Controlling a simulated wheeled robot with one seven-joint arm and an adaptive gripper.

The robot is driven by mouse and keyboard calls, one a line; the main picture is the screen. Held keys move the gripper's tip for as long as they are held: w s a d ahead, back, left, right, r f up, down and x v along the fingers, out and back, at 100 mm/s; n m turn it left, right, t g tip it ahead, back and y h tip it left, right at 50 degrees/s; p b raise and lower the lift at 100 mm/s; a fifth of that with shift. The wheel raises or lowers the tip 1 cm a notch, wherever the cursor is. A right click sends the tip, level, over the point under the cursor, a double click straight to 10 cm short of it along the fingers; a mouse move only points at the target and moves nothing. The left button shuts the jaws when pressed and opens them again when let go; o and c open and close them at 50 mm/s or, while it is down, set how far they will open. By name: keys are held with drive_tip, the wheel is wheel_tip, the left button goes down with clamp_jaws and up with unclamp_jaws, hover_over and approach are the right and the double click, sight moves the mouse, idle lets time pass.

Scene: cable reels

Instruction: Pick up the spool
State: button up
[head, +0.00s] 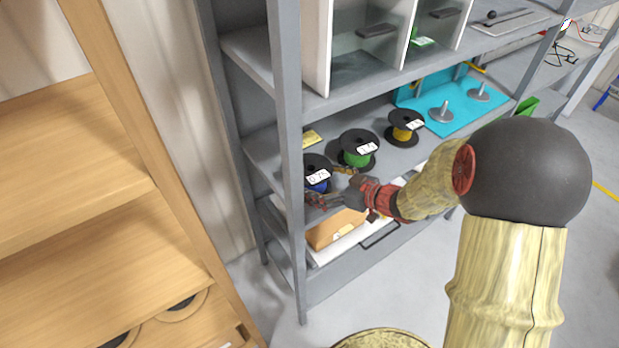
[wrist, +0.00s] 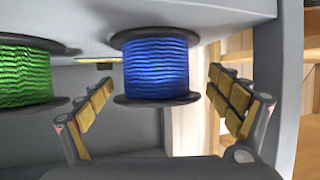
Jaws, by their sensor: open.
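Three spools with black flanges stand on the grey shelf. The blue spool (head: 318,184) is at the left, the green spool (head: 358,154) in the middle and the yellow spool (head: 403,132) at the right. My gripper (head: 330,185) is open at the shelf's front, at the blue spool. In the wrist view the blue spool (wrist: 155,66) shows between my open fingers (wrist: 160,105), with a gap on each side. The green spool (wrist: 25,74) is left of the left finger. In the head view my gripper hides part of the blue spool.
A grey shelf post (head: 288,150) stands close left of the blue spool. A cyan board with metal pegs (head: 460,105) lies right of the spools. A glass-fronted cabinet (head: 355,45) sits on the shelf above. A cardboard box (head: 333,230) is on the shelf below.

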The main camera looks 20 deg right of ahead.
drive_tip(key=b+x, duration=0.1)
drive_tip(key=x, duration=0.1)
drive_tip(key=b+x, duration=0.1)
drive_tip(key=x, duration=0.1)
drive_tip(key=shift+w+d+f, duration=0.15)
drive_tip(key=shift+w+f, duration=0.1)
drive_tip(key=shift+f, duration=0.1)
drive_tip(key=shift+w+a+f, duration=0.1)
drive_tip(key=shift+w+a, duration=0.15)
drive_tip(key=shift+w, duration=0.1)
drive_tip(key=c, duration=0.3)
drive_tip(key=c, duration=1.5)
drive_tip(key=shift+c, duration=0.5)
